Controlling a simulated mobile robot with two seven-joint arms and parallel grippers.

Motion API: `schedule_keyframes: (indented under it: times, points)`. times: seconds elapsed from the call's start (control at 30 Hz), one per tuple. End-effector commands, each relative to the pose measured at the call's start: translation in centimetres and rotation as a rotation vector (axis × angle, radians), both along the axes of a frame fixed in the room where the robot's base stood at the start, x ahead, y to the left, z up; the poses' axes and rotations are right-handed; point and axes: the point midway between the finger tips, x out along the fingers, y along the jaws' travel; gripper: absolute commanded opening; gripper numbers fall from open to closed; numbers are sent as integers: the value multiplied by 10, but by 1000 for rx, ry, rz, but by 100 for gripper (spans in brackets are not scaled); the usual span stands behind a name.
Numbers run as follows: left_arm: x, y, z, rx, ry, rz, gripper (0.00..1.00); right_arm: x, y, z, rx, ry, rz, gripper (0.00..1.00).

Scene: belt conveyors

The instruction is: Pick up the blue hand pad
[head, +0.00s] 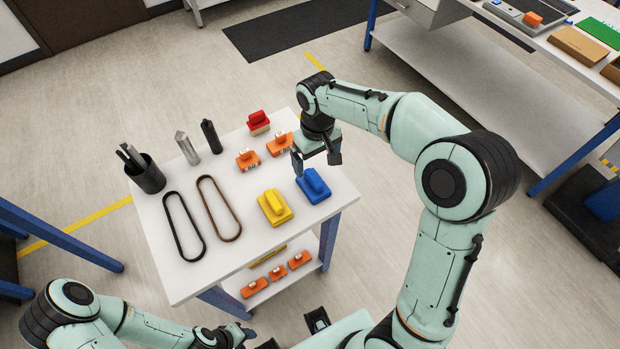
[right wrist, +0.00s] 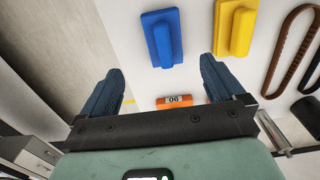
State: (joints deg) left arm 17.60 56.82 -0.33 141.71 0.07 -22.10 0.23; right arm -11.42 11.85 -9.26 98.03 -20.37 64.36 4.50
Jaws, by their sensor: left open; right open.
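The blue hand pad (head: 315,190) lies at the right edge of the white table, handle upward. It also shows in the right wrist view (right wrist: 160,45), beyond my fingertips. My right gripper (head: 316,163) is open and empty, above the table just behind the pad in the head view. In the right wrist view the two fingers (right wrist: 161,78) are apart, with the pad ahead of the gap and nothing between them. My left gripper (head: 241,334) is open, low near the bottom edge of the head view, away from the pad.
A yellow hand pad (head: 274,208) lies close left of the blue one. Orange blocks (head: 248,160) and a red block (head: 258,122) lie behind. Two belts (head: 219,209), two tools and a black cup (head: 146,174) are further left. The table's front part is bare.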

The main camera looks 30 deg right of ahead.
Motion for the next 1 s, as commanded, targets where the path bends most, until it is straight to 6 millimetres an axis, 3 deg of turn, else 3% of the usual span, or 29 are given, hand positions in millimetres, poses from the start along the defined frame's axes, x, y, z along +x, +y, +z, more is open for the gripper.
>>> schedule_keyframes:
  times: [0.03,0.2,0.47,0.7,1.0]
  points:
    - [-3,0,-3,0,3,0,43,-2,0,-14,-1,8,0,96]
    - [-5,0,-6,0,6,0,43,-1,0,-42,-1,5,-1,96]
    - [-5,0,-7,0,6,0,43,-2,2,-60,0,4,0,96]
    - [-5,0,-8,0,7,0,43,-3,6,-95,-1,4,-1,96]
    - [-6,0,-9,0,7,0,43,-3,6,-103,0,1,-1,96]
